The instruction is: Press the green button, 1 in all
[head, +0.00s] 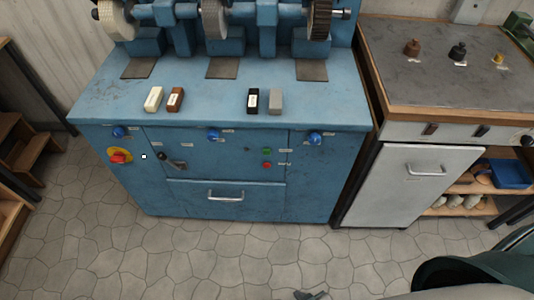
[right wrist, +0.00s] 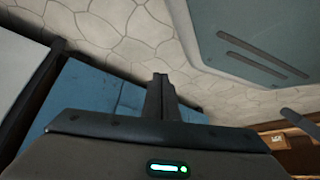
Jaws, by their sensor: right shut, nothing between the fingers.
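The small green button (head: 266,150) is on the front panel of the blue machine cabinet (head: 235,194), right of its centre. A red button (head: 267,165) sits just below it. My right gripper (head: 311,295) shows only in part at the bottom edge of the head view, well apart from the panel. In the right wrist view its fingers (right wrist: 160,80) are shut together with nothing between them. The green button cannot be made out in the right wrist view. My left gripper is not in view.
A red emergency knob on yellow (head: 119,157), a lever (head: 177,165) and blue knobs (head: 213,136) share the panel. A drawer handle (head: 226,196) sticks out below. Several coloured bars lie on top. A grey-doored cabinet (head: 405,185) stands right. The stone floor (head: 180,255) in front is clear.

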